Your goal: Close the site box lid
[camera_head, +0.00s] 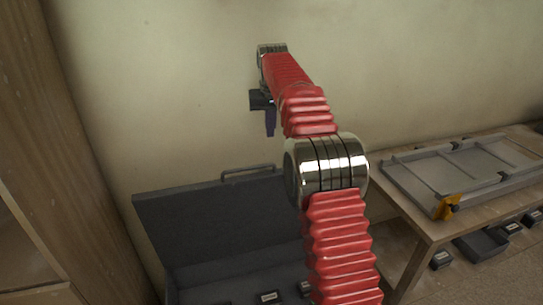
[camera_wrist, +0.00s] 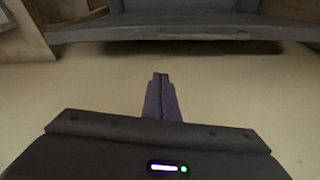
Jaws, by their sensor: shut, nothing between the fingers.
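The site box (camera_head: 235,270) is dark grey and stands low against the wall, cut off by the lower edge of the head view. Its lid (camera_head: 205,222) is open and stands up at the back, with a bar handle (camera_head: 247,171) on its top edge. My gripper (camera_head: 270,132) is above the lid's top edge, apart from it, with its fingers pointing down. In the wrist view its fingers (camera_wrist: 160,76) are shut together and empty. A dark edge of the lid (camera_wrist: 180,29) crosses the top of that view, beyond the fingertips. My arm hides the box's right side.
A wooden bench (camera_head: 415,220) stands at the right with a grey metal frame (camera_head: 480,170) and an orange clamp (camera_head: 447,206) on it. Dark bins (camera_head: 482,244) lie beneath. A wooden upright (camera_head: 80,150) stands at the left. The wall (camera_head: 180,90) is close behind my gripper.

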